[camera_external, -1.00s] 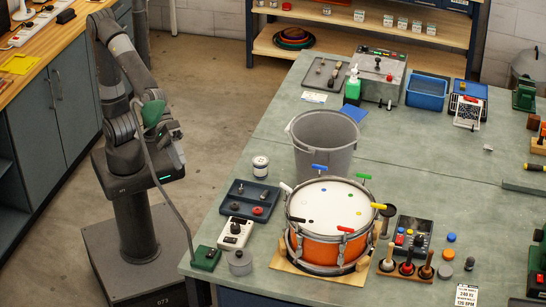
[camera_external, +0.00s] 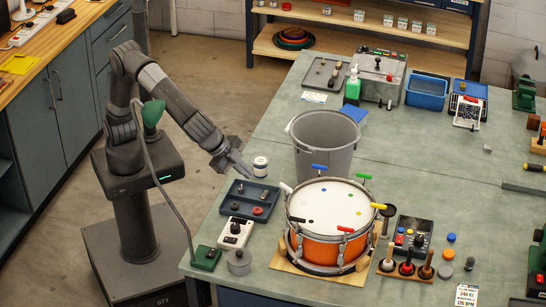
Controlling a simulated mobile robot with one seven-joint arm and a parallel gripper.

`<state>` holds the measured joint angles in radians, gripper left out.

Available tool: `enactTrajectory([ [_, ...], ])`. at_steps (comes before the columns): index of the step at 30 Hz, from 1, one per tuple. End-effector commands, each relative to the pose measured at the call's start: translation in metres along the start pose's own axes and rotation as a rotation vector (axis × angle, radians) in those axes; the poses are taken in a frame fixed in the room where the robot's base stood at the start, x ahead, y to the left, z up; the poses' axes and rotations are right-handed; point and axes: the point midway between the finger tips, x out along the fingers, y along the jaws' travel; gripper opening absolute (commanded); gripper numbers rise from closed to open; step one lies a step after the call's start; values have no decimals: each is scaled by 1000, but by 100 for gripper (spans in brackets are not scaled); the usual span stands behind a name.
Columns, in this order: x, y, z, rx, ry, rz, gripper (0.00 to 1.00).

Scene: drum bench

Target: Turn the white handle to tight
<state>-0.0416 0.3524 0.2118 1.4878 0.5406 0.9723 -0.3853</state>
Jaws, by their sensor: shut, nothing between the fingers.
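An orange drum (camera_external: 327,250) with a white head and metal rim stands on a wooden base on the bench. The white handle (camera_external: 286,188) sticks out at the drum's upper left rim. Its exact turn is too small to tell. Other handles sit around the rim: blue (camera_external: 319,168), green (camera_external: 363,177), yellow (camera_external: 378,206), red (camera_external: 345,229) and black (camera_external: 297,219). My gripper (camera_external: 245,170) is shut and empty. It is over the bench's left edge, to the left of and apart from the white handle.
A grey bucket (camera_external: 324,160) stands just behind the drum. A dark tray (camera_external: 250,198), a white switch box (camera_external: 236,233) and a grey pot (camera_external: 239,262) lie left of the drum. A wooden-handled tool rack (camera_external: 407,267) is at its right.

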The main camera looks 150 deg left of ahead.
Motion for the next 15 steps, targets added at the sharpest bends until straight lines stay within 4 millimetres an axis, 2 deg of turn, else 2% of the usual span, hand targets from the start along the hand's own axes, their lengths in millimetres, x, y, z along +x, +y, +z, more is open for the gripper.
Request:
enactTrajectory([
  [15,99,-2,1,-5,-2,2,0],
])
